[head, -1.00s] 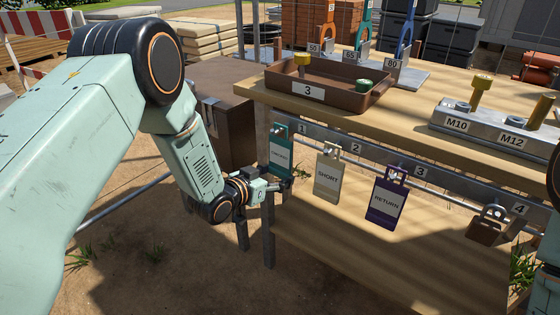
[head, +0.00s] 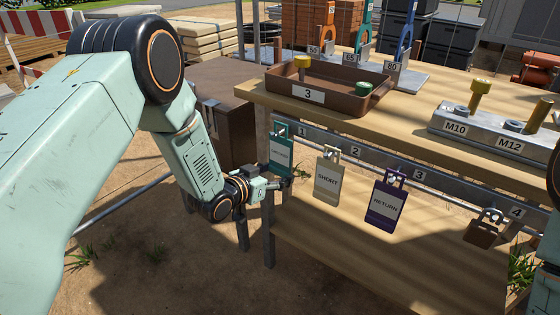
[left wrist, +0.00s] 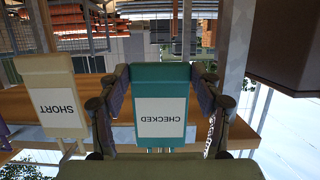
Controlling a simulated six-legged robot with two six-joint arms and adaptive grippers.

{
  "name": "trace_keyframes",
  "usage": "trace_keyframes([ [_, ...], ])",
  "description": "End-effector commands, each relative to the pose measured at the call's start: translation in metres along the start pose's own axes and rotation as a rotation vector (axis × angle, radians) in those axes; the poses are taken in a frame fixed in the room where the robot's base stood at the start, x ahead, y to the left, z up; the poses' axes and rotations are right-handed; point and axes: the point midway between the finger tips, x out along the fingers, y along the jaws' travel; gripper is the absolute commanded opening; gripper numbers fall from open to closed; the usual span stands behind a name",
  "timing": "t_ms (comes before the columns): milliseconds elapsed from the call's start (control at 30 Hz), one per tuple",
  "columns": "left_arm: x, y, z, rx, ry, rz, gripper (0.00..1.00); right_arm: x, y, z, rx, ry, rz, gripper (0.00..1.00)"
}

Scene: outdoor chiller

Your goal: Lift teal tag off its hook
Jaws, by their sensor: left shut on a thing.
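The teal tag (head: 281,154) hangs at hook 1 on the rail at the bench's front left in the head view. In the left wrist view the teal tag (left wrist: 160,82) shows upside down with a white label reading CHECKED, between my left gripper's two fingers. My left gripper (head: 283,184) is shut on its lower part. The tag's top and the hook are hard to make out, so I cannot tell whether it has left the hook. My right gripper does not show.
On the same rail hang a beige SHORT tag (head: 328,180), a purple RETURN tag (head: 386,203) and a brown padlock (head: 484,227). The SHORT tag (left wrist: 50,95) is close beside my gripper. A brown tray (head: 330,88) stands on the bench (head: 420,142) above.

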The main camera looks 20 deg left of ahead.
Motion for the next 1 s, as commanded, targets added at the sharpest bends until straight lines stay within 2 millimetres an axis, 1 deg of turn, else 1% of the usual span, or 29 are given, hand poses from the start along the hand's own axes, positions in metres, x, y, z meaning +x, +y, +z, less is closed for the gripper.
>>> trace_keyframes([
  [67,-0.001,0.0,-0.003,0.0,0.0,0.0,0.02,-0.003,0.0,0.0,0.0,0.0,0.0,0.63],
  [233,-0.004,0.0,-0.002,-0.001,-0.001,0.0,0.02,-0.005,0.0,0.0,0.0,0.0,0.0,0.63],
  [1000,-0.042,-0.001,0.01,-0.001,-0.001,-0.001,0.02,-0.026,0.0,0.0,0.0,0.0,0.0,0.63],
])
